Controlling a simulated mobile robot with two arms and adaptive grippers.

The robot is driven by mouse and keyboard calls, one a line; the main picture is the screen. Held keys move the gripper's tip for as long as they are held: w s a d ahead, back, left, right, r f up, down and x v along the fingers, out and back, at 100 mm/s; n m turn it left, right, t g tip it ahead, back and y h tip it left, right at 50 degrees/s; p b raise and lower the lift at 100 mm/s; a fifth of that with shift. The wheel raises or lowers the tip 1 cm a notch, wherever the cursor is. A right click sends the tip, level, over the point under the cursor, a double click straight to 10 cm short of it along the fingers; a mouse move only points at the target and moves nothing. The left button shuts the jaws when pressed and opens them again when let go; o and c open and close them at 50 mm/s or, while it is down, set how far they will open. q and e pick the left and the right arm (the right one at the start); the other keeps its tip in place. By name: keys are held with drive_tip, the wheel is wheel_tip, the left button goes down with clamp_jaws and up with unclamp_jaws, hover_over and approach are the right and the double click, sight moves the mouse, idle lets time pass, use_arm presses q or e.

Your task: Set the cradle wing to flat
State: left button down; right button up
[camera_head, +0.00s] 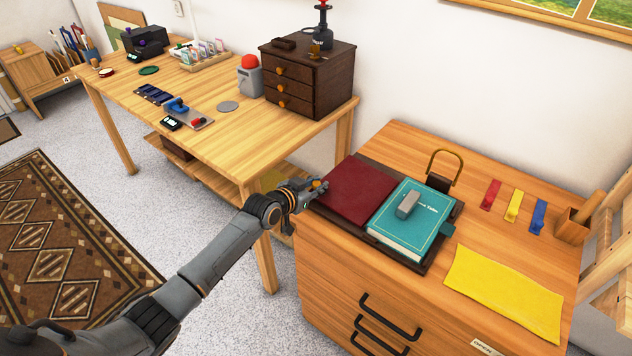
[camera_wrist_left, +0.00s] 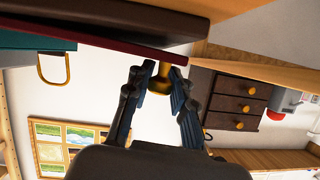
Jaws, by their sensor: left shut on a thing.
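The cradle (camera_head: 426,268) is a dark brown wooden stand on the right-hand cabinet. Its wing (camera_head: 355,190), a dark red panel, lies on the left side and looks low and close to level; I cannot tell its exact tilt. The wing's red edge also shows in the left wrist view (camera_wrist_left: 120,51). A teal book (camera_head: 413,222) lies closed on the right side with a grey block (camera_head: 408,204) on it. My left gripper (camera_head: 318,187) is at the wing's outer left edge, shut on a brass knob (camera_wrist_left: 160,79). My right gripper is out of view.
A brass loop (camera_head: 446,155) stands behind the cradle. Red (camera_head: 490,195), yellow (camera_head: 514,206) and blue (camera_head: 538,217) strips and a yellow cloth (camera_head: 505,292) lie to the right. The wooden table (camera_head: 225,130) with a dark drawer box (camera_head: 308,75) stands to the left.

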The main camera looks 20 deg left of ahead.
use_arm(q)
drive_tip(key=shift+s+a+f, duration=0.1)
drive_tip(key=shift+a+f, duration=0.1)
drive_tip(key=shift+f, duration=0.65)
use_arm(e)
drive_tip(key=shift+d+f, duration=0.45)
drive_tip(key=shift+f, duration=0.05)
use_arm(q)
drive_tip(key=c, duration=1.1)
unclamp_jaws()
drive_tip(key=shift+c, duration=0.2)
drive_tip(key=shift+s, duration=0.1)
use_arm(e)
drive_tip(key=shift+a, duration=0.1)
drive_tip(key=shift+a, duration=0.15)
use_arm(q)
drive_tip(key=v, duration=1.2)
drive_tip(key=shift+r, duration=0.3)
